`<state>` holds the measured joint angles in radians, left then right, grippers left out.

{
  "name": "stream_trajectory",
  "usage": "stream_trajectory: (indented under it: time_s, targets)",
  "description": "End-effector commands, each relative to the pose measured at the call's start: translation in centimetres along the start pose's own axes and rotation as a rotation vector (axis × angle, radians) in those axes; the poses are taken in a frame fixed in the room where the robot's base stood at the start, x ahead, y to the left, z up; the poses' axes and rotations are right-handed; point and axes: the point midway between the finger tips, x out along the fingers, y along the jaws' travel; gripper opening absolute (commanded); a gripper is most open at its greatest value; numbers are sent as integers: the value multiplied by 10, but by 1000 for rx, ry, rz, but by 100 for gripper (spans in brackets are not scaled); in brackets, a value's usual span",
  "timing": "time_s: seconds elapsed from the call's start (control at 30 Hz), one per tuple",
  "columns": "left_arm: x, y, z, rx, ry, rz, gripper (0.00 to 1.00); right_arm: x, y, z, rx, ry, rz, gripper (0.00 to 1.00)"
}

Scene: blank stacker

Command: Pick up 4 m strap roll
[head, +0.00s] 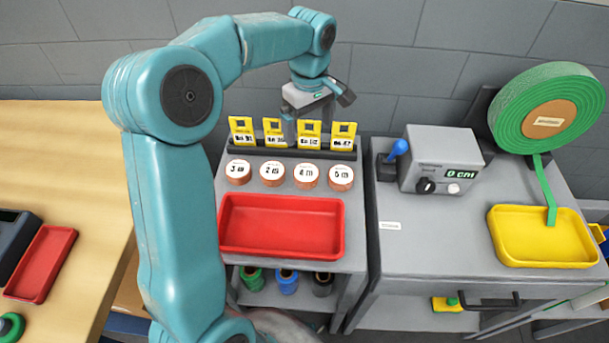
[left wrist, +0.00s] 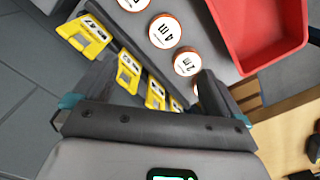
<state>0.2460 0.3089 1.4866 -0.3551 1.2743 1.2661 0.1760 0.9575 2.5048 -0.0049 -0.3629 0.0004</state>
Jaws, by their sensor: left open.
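The 4 m strap roll (head: 307,175) is a short copper-coloured roll with a white labelled top. It stands third from left in a row on the grey bench, between the 2 m roll (head: 272,173) and the 5 m roll (head: 340,177). In the left wrist view the 4 m roll (left wrist: 164,31) lies ahead of my fingers, with the 2 m roll (left wrist: 187,63) beside it. My left gripper (head: 306,122) is open and empty, behind the row near the yellow cards. One finger partly hides another roll in the wrist view. My right gripper is not in view.
A rack of yellow cards (head: 342,132) stands behind the rolls. The 3 m roll (head: 238,172) ends the row at left. An empty red tray (head: 281,198) lies in front. A measuring unit (head: 440,155), yellow tray (head: 511,260) and large green strap coil (head: 552,88) are at right.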

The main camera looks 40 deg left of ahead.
Motion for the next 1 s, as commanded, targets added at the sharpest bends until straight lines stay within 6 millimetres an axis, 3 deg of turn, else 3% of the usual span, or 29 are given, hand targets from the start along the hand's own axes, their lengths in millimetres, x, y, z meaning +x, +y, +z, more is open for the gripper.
stream_trajectory:
  time_s: [0.2,0.4,0.6,0.83,1.0]
  targets:
    - [53,-3,1,1,-2,-7,100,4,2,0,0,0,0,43]
    - [90,-3,0,0,-2,-4,100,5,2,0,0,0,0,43]
    - [104,-4,-1,0,-1,-4,100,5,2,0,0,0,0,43]
    - [140,-10,2,0,-2,-5,100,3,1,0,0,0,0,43]
    - [152,-10,2,1,-2,-2,100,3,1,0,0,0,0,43]
